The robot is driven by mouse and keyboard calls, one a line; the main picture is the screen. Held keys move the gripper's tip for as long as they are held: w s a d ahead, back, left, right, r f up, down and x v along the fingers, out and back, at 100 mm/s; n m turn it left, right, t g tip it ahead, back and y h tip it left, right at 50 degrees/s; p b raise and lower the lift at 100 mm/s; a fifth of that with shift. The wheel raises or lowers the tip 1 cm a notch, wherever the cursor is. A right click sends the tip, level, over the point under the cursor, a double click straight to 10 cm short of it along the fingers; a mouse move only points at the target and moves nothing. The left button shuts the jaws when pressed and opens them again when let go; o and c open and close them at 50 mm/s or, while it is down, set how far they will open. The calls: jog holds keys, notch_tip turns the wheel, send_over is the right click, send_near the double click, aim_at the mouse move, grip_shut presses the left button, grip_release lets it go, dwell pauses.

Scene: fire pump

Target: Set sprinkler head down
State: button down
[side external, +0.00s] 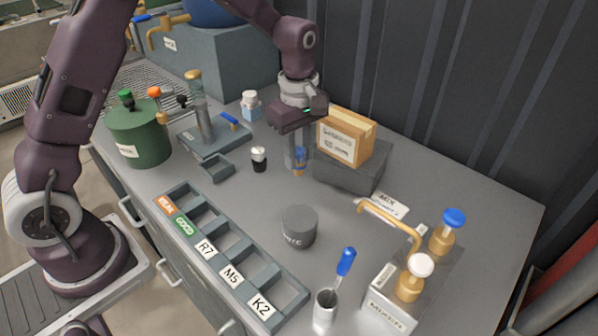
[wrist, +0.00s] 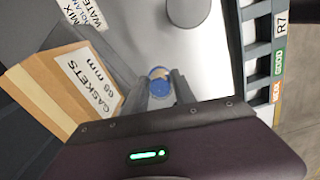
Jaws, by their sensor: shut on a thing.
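The sprinkler head (side external: 299,158) is a small piece with blue and brass-coloured parts. My gripper (side external: 297,165) points straight down and is shut on it, just left of the box on the dark block. In the wrist view the sprinkler head (wrist: 159,86) shows between the fingertips of my gripper (wrist: 162,92), blue part nearest the camera. The fingers hide much of it. It is low over the grey bench (side external: 335,225); I cannot tell whether it touches the surface.
A cardboard gasket box (side external: 343,138) on a dark block (side external: 350,176) is close on the right. A black-and-white small bottle (side external: 259,158) stands to the left. A dark round container (side external: 298,227) and a labelled slot rack (side external: 232,262) are in front. Bench between them is clear.

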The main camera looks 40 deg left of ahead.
jog(key=s+a+r, duration=0.3)
jog(key=s+a, duration=0.3)
jog(key=s, duration=0.1)
jog(key=f, duration=0.6)
jog(key=s+f, duration=0.1)
jog(key=f, duration=0.3)
jog(key=shift+f, duration=0.2)
jog(key=shift+f, duration=0.1)
jog(key=c, duration=1)
grip_release()
jog(key=shift+c, duration=0.2)
